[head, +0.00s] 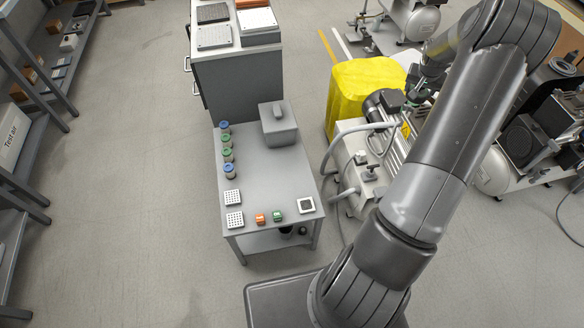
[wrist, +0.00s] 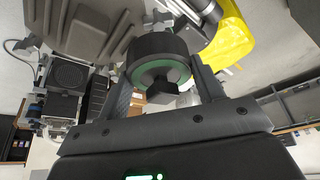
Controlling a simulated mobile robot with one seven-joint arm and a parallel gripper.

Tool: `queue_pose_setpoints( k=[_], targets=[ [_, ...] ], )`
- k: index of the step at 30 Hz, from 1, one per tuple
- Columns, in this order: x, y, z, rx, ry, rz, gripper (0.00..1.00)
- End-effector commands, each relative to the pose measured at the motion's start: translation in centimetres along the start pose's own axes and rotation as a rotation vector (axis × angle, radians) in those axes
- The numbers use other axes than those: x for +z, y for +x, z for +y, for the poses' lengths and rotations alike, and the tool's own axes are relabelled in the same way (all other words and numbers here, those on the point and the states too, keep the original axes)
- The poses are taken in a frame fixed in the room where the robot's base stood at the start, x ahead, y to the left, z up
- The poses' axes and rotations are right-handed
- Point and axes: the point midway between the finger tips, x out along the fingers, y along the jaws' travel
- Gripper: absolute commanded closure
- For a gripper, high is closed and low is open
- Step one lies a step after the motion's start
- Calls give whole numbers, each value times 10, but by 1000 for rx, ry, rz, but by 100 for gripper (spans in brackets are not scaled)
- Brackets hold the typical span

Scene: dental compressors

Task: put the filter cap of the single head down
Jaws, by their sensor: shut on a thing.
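The filter cap (wrist: 160,52) is a dark round cap with a green ring and a black knob (wrist: 163,93) in the wrist view. My gripper (wrist: 164,92) is shut on it, with one finger on each side. A grey ribbed compressor part (wrist: 85,28) is right behind the cap; I cannot tell whether the cap touches it. In the head view my arm reaches to the upper right, over the compressors by the yellow cover (head: 355,88). My forearm and wrist hide much of that area, and I cannot make out the cap there.

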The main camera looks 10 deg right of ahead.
Motion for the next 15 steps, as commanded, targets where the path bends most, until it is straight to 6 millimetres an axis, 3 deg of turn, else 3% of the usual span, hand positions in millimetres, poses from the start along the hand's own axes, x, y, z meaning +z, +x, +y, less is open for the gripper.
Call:
queue_pose_setpoints(
  k=[1,6,12,15],
  targets=[
    [8,-3,-31,-16,-41,-1,60],
    [42,-14,-116,-65,-160,0,60],
    [94,-33,-201,-119,-293,0,60],
    [121,-41,-233,-143,-350,0,60]
  ],
)
